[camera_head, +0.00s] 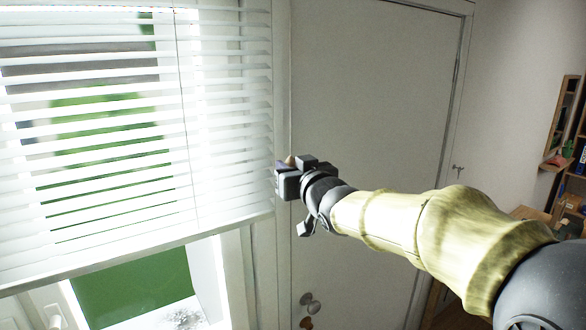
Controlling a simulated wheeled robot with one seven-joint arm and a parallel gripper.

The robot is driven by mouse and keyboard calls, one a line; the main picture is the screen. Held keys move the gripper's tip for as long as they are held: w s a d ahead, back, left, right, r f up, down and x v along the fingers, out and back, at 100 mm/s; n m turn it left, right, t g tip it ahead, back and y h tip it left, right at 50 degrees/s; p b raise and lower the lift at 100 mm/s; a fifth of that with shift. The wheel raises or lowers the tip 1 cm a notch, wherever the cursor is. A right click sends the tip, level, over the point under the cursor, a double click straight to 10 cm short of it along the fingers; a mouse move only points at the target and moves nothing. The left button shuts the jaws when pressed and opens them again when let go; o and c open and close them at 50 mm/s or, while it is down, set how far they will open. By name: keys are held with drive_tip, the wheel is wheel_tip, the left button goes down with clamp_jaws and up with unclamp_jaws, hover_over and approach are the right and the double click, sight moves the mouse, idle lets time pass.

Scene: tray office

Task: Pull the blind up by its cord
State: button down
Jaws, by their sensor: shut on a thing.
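The white slatted blind (120,150) hangs over the window at the left, with its bottom edge above the sill and a strip of window uncovered below. My gripper (286,180) is at the right edge of the blind, in front of the frame between window and door. It is shut on a small brownish thing (290,160), whose top shows above the jaws and which looks like the cord's pull. The cord itself is not clearly visible at the gripper. A thin dark line runs down the blind's slats left of the gripper.
Round knobs (307,299) show below the gripper. Wooden shelves (572,150) with items stand at the far right. The space before the door looks free.

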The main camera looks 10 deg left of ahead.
drive_tip(key=c, duration=1.4)
unclamp_jaws()
drive_tip(key=shift+r, duration=0.45)
drive_tip(key=shift+o, duration=0.5)
drive_tip(key=shift+f, duration=0.1)
drive_tip(key=shift+f, duration=0.1)
drive_tip(key=p+v, duration=0.1)
drive_tip(key=v, duration=1.6)
drive_tip(key=shift+s+d+f, duration=0.15)
drive_tip(key=shift+s+d, duration=0.05)
drive_tip(key=shift+s, duration=0.05)
